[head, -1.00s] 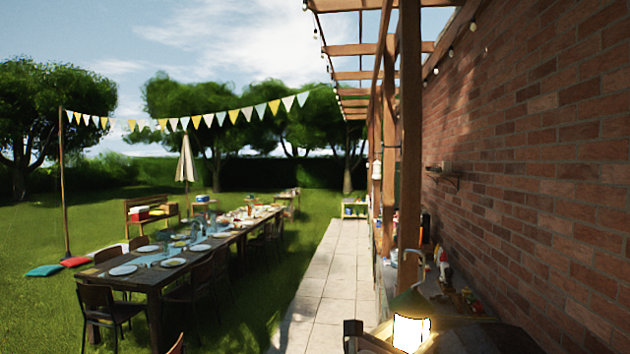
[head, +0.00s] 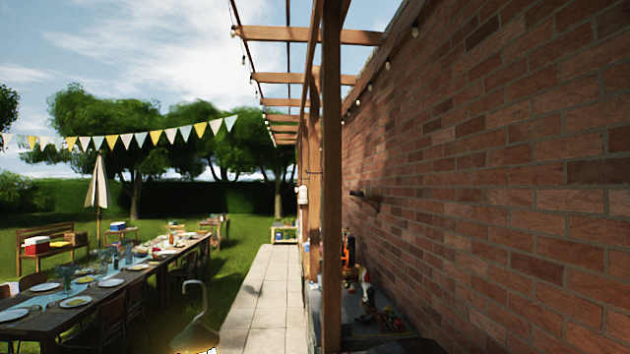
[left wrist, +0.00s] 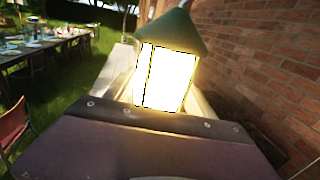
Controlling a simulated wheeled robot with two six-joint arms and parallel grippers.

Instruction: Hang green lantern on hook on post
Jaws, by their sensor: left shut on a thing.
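The green lantern (head: 200,336) is at the bottom of the head view, cut off by the lower edge. It has a dark green cap and a tall curved handle. In the left wrist view the lit lantern (left wrist: 165,75) shows its green cap and bright glowing panes. My left gripper (left wrist: 163,108) is shut on it and holds it roughly upright. A wooden post (head: 331,180) stands right of the lantern in the head view, apart from it. I cannot clearly make out the hook on the post. My right gripper is not in view.
A brick wall (head: 490,170) fills the right side. A cluttered counter (head: 362,325) runs along it behind the post. A paved path (head: 265,300) lies behind the lantern. A set dining table (head: 130,284) stands on the lawn at left.

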